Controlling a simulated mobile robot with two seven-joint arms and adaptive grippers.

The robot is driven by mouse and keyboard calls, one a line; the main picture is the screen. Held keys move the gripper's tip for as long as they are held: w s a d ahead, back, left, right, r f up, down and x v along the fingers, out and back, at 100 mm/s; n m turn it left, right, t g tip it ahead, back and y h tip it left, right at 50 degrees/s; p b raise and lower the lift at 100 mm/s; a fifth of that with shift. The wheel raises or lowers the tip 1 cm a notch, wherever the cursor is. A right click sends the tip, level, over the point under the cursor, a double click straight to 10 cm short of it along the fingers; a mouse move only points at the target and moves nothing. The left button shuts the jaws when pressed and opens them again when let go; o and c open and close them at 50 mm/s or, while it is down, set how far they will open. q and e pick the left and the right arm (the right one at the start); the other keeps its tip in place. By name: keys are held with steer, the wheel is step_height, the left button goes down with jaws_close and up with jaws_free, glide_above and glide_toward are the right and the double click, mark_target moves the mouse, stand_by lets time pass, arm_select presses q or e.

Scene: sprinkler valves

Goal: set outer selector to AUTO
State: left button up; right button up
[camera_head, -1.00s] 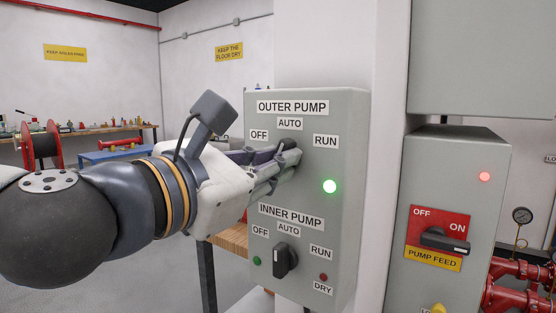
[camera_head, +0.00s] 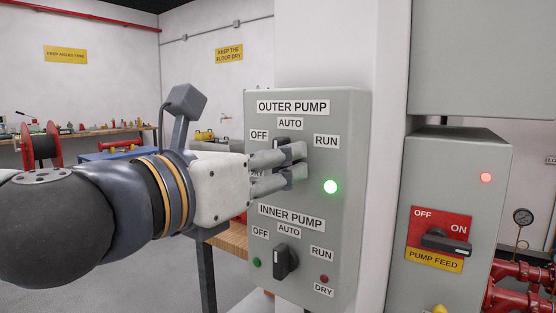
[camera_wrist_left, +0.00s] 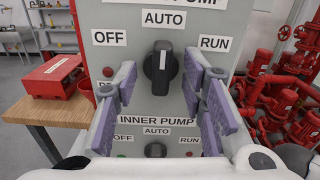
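The grey outer pump panel (camera_head: 345,130) carries a black outer selector knob, partly hidden by my fingers in the head view. In the left wrist view the knob (camera_wrist_left: 158,69) stands upright, its white mark at the top, towards the AUTO label (camera_wrist_left: 164,19). OFF is to its left and RUN to its right. My left gripper (camera_head: 297,162) is at the panel in front of the knob. In the left wrist view its fingers (camera_wrist_left: 168,88) are spread wide, with visible gaps on both sides of the knob. My right gripper is not in view.
A green lamp (camera_head: 330,186) glows below RUN. The inner pump selector (camera_head: 285,261) is lower on the same panel, near upright. A pump feed box (camera_head: 450,165) with a lit red lamp stands to the right. A wooden table (camera_wrist_left: 57,103) with a red case is behind.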

arm_select(q)
steer(key=p+v, duration=0.2)
steer(key=v, duration=0.4)
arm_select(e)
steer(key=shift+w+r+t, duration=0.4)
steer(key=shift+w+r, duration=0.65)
